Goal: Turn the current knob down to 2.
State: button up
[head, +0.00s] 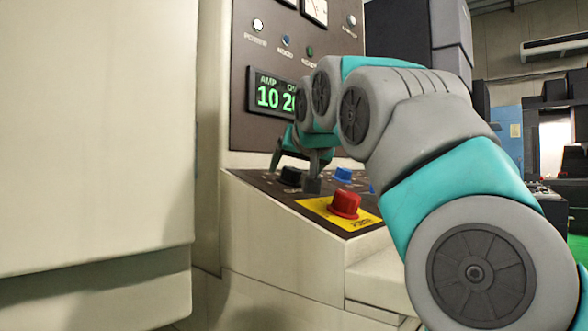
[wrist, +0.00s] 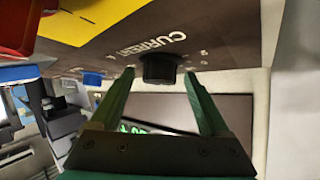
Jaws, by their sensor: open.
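The black current knob (wrist: 160,68) stands on the dark sloped panel, next to the word CURRENT, in the wrist view. My gripper (wrist: 158,77) is open, with one green finger on either side of the knob and gaps showing between. In the head view the black knob (head: 291,176) sits below my gripper (head: 295,160), partly hidden by it. The green display (head: 275,97) reads 10 under AMP; the second number is partly covered by my arm. The knob's pointer cannot be made out.
A big cream cabinet (head: 95,130) fills the left. The upright panel (head: 245,135) rises behind the knob.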

grip_shut()
dwell(0.6)
